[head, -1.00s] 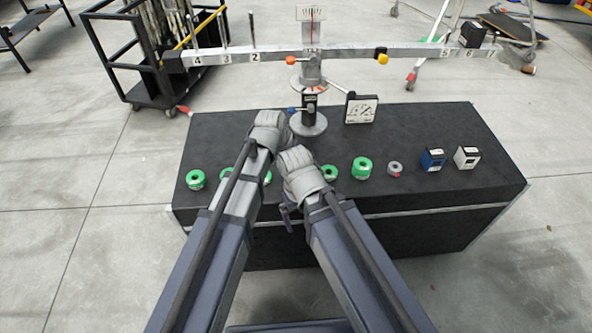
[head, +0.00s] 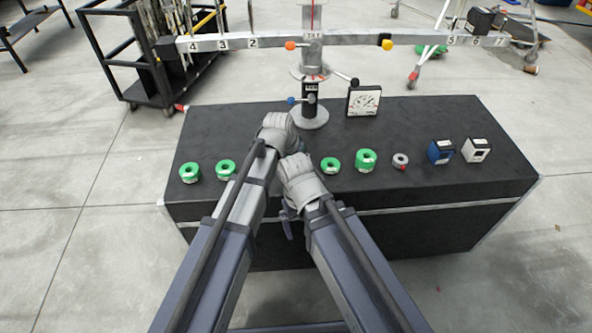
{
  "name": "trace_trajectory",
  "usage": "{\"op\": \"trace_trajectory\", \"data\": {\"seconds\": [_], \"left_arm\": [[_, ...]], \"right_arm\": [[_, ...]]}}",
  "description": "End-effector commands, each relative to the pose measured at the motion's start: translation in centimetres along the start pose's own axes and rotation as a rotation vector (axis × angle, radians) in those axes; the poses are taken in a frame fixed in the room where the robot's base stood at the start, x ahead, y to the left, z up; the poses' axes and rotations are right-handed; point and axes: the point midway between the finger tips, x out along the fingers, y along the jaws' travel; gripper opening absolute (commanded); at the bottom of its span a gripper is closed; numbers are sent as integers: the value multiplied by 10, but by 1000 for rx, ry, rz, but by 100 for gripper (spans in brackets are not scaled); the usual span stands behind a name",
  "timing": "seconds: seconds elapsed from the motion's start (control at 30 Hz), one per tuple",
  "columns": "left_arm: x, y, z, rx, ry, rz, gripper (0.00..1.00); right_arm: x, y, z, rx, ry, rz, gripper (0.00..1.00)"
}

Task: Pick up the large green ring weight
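Several green ring weights stand in a row on the black table (head: 420,125). The largest-looking one, a taller green ring weight (head: 366,160), is right of centre. A smaller green ring (head: 330,165) sits just left of it, and two more (head: 189,172) (head: 225,169) are at the left. My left gripper (head: 278,128) is over the table's middle, left of the large ring.
A balance beam (head: 350,45) on a post (head: 309,105) stands behind my grippers, with a square dial (head: 363,100) beside it. A small grey ring (head: 400,160), a blue box (head: 440,151) and a grey-white box (head: 476,150) are at the right. The table's right rear is clear.

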Motion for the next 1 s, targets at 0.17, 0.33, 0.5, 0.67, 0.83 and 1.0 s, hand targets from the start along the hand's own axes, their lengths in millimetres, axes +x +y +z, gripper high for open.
{"op": "trace_trajectory", "data": {"seconds": [0.17,0.33,0.5,0.67,0.83,1.0], "left_arm": [[0,0,0,0,0,0,100],[0,0,0,0,0,0,86],[0,0,0,0,0,0,67],[0,0,0,0,0,0,49],[0,0,0,0,0,0,30],[0,0,0,0,0,0,11]], "right_arm": [[0,0,0,0,0,0,100],[0,0,0,0,0,0,100],[0,0,0,0,0,0,100],[0,0,0,0,0,0,100],[0,0,0,0,0,0,100],[0,0,0,0,0,0,100]]}}
